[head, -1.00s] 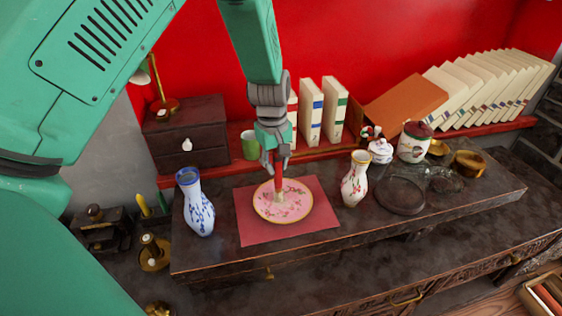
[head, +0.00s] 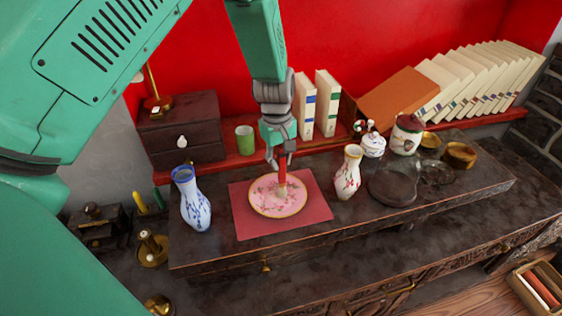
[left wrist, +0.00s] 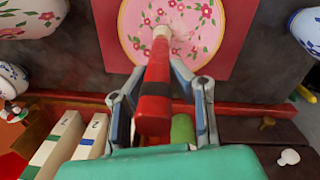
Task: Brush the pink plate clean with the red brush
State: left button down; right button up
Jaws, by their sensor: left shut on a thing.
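The pink plate (head: 266,200) with a flower pattern and a gold rim lies on a red mat (head: 248,226) on the dark wooden stand. My left gripper (head: 281,160) is above the plate, shut on the red brush (head: 282,171). The brush points down, and its pale bristles are at the plate, right of its centre in the head view. In the left wrist view the red handle (left wrist: 155,105) sits between the fingers and the bristles meet the plate (left wrist: 135,30). My right gripper is not in view.
A blue-and-white vase (head: 193,205) stands left of the mat, and a flowered vase (head: 348,175) stands right of it. A dark round dish (head: 392,188) and lidded pots are further right. Books (head: 327,104) and a green cup (head: 245,139) stand behind.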

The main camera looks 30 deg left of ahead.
aim_at(281, 147)
pick_arm(q)
jog(key=shift+s+d+p, duration=0.4)
jog(key=shift+d+p, duration=0.1)
jog(key=shift+p, duration=0.6)
dwell(0.4)
notch_tip(281, 147, up, 4)
jog(key=p, duration=0.4)
jog(key=shift+r, duration=1.1)
